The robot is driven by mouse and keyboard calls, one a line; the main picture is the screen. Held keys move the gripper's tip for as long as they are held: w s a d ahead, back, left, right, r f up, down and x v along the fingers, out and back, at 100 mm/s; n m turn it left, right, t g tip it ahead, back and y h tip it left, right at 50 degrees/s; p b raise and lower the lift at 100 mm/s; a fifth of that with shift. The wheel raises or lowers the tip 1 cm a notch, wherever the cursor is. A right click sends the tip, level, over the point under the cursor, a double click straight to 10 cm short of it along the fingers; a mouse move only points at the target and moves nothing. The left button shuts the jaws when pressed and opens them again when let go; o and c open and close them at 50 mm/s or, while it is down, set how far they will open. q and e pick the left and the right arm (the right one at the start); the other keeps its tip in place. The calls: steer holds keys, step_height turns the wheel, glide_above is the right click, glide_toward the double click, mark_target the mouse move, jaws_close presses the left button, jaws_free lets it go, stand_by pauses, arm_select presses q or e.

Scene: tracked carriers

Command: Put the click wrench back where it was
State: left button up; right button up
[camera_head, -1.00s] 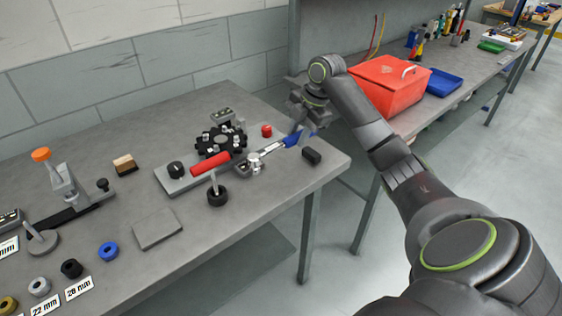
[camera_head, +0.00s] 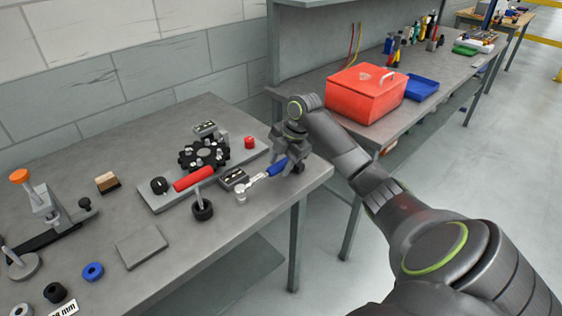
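The click wrench, with a blue handle (camera_head: 277,167) and a silver shaft and head (camera_head: 242,192), lies slanted near the right end of the near workbench. Its head points toward the lower left. My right gripper (camera_head: 284,163) reaches in from the right and is shut on the blue handle's outer end. The fingertips are small and partly hidden. I cannot tell whether the wrench touches the bench top. My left gripper is out of view.
A plate (camera_head: 157,203) holds a black toothed hub (camera_head: 203,156), beside a red cylinder (camera_head: 193,179). A small box with dials (camera_head: 233,179) sits by the wrench. A black round stand (camera_head: 203,211) is in front. A red toolbox (camera_head: 366,94) stands on the far bench.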

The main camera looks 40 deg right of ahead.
steer(key=shift+o, duration=0.6)
steer(key=shift+r, duration=0.1)
steer(key=shift+r, duration=0.25)
steer(key=b+v, duration=0.1)
steer(key=v, duration=1)
steer(key=shift+r, duration=0.3)
steer(key=shift+s+d, duration=0.1)
steer(key=shift+s, duration=0.05)
